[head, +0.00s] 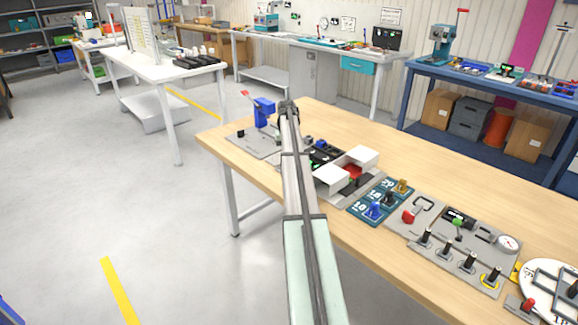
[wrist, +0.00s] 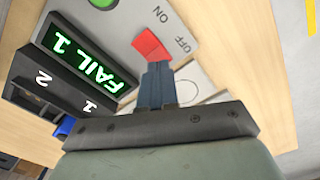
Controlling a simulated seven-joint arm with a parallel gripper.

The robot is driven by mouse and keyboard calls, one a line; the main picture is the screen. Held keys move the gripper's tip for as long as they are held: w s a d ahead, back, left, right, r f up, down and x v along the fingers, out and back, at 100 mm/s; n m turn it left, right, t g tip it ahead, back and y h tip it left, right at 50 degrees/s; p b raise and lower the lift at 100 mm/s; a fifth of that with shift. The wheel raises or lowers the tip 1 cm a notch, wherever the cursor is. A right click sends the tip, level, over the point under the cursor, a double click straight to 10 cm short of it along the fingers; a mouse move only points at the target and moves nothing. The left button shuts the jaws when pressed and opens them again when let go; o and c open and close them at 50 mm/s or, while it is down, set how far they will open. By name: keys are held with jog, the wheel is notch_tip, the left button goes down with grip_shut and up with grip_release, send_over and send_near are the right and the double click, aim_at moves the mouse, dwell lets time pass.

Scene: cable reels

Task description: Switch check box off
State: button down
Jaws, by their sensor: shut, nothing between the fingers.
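A dark display (wrist: 84,52) glows green with "FAIL 1". My gripper (wrist: 158,70) is shut and empty, its blue-grey fingertips right at the switch's lower edge, by the OFF side. I cannot tell whether they touch it. In the head view my arm hides the gripper and much of this area.
A dark block (wrist: 62,85) marked 2 and 1 stands beside the display.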

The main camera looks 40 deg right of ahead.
jog(key=shift+f, duration=1)
jog(key=shift+r, duration=3.55)
jog(key=c, duration=1.8)
grip_release()
